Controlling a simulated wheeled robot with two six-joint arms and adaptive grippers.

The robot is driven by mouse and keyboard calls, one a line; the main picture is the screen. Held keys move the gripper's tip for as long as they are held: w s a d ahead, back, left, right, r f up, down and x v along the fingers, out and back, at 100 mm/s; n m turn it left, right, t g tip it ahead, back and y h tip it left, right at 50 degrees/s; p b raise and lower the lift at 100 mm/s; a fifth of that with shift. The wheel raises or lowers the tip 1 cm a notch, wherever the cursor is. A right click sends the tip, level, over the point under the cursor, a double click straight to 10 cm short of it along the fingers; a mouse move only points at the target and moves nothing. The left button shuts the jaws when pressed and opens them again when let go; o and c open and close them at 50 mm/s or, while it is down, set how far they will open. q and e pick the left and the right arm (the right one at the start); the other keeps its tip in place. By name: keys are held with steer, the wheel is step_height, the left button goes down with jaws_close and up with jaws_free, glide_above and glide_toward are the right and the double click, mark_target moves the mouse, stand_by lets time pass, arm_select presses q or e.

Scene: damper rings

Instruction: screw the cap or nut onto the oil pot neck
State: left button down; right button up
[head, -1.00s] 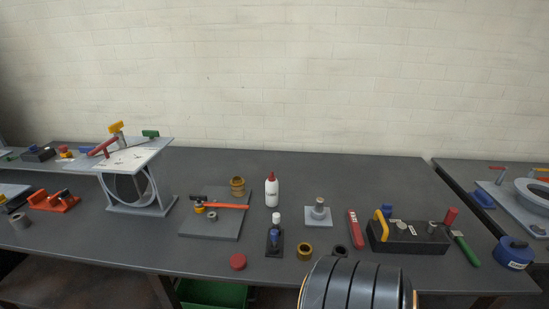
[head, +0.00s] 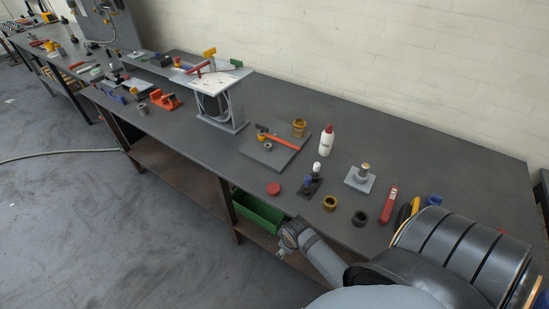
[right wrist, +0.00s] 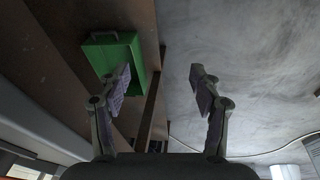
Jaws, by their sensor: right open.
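A grey square base with an upright post and a tan top (head: 364,175) stands on the bench right of centre in the head view; it may be the oil pot with its neck. Near it lie a flat red round cap (head: 273,188), a brass ring (head: 330,203) and a black ring (head: 360,218). I cannot tell which one is the cap or nut. My right gripper (right wrist: 161,78) is open and empty in the right wrist view, with floor and a green bin beyond its fingers. My left gripper is not in view.
The green bin (head: 259,212) sits below the bench's front edge. A grey plate (head: 262,154) carries an orange-handled tool. A white bottle with a red tip (head: 326,141) and a small dark stand (head: 310,187) are nearby. The bench behind the bottle is clear.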

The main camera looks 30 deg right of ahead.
steer(key=w+r+n+p, duration=0.2)
steer(key=w+r+n, duration=0.25)
steer(key=r, duration=0.75)
steer(key=n+g, duration=0.2)
steer(key=n, duration=1.1)
glide_toward(273, 187)
steer(key=s+f, duration=0.1)
steer(key=s+a+f, duration=0.1)
steer(key=s, duration=0.1)
steer(key=shift+f, duration=0.2)
steer(key=w+n, duration=0.1)
steer(key=w+d+r+n, duration=0.1)
steer(key=n, duration=0.1)
steer(key=w+r+n, duration=0.1)
steer(key=shift+w+d+r+n+g+y, duration=0.1)
steer(key=shift+w+d+n+g+y, duration=0.1)
steer(key=shift+d+n+g+y, duration=0.15)
steer(key=shift+s+r, duration=0.1)
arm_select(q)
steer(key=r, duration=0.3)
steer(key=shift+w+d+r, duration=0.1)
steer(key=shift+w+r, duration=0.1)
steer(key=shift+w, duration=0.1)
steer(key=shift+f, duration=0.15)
arm_select(e)
step_height(273, 187, down, 9)
steer(key=b, duration=1)
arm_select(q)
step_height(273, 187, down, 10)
